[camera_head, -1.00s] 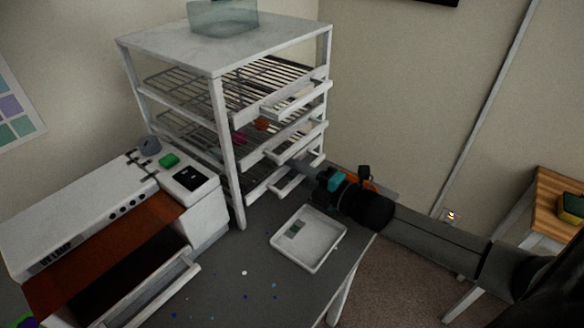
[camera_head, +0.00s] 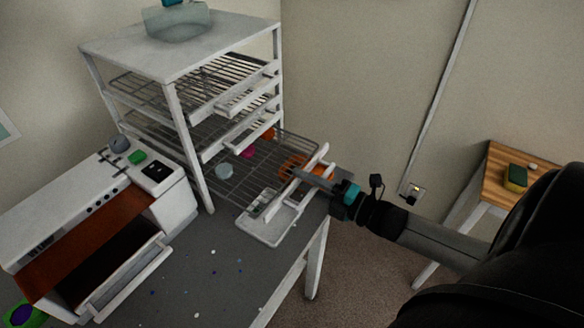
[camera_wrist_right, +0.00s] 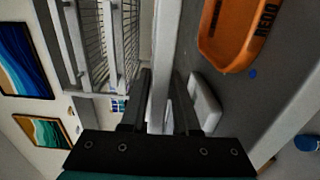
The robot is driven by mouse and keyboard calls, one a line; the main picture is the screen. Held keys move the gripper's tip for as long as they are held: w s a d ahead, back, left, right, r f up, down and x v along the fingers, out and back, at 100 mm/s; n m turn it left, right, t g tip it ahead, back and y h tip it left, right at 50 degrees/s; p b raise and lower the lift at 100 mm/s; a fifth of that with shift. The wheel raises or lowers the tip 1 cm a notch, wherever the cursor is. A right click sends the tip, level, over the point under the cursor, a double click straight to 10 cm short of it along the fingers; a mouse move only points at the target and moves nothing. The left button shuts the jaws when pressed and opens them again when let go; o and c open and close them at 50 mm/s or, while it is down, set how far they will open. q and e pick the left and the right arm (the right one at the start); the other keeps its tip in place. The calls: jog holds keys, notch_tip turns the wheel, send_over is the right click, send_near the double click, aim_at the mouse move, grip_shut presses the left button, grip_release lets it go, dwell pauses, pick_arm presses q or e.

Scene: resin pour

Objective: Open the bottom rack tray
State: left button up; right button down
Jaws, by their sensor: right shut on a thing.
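The rack (camera_head: 175,95) stands on the grey table with several wire trays. Its bottom tray (camera_head: 232,188) is slid far out to the right, its wire grid and white front bar (camera_head: 322,154) exposed. My right gripper (camera_head: 300,174) reaches in from the right and is shut on that tray's handle; the fingers partly cover the handle. In the right wrist view a white bar (camera_wrist_right: 164,50) runs between the two fingers (camera_wrist_right: 160,105). The two trays above remain inside the rack. My left gripper is not in view.
A white shallow tray (camera_head: 255,235) lies under the pulled-out tray's front corner. An orange object (camera_head: 290,166) shows by the wires, and an orange item (camera_wrist_right: 232,35) in the wrist view. The white machine (camera_head: 120,190) stands left. The front table has small specks.

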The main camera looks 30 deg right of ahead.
jog(key=shift+s+d+r, duration=0.25)
jog(key=shift+s+d, duration=0.05)
jog(key=shift+s, duration=0.35)
jog(key=c, duration=1)
grip_release()
jog(key=shift+o, duration=0.8)
jog(key=shift+f, duration=0.1)
jog(key=shift+s+f, duration=0.1)
jog(key=v, duration=1.5)
jog(key=shift+p, duration=0.35)
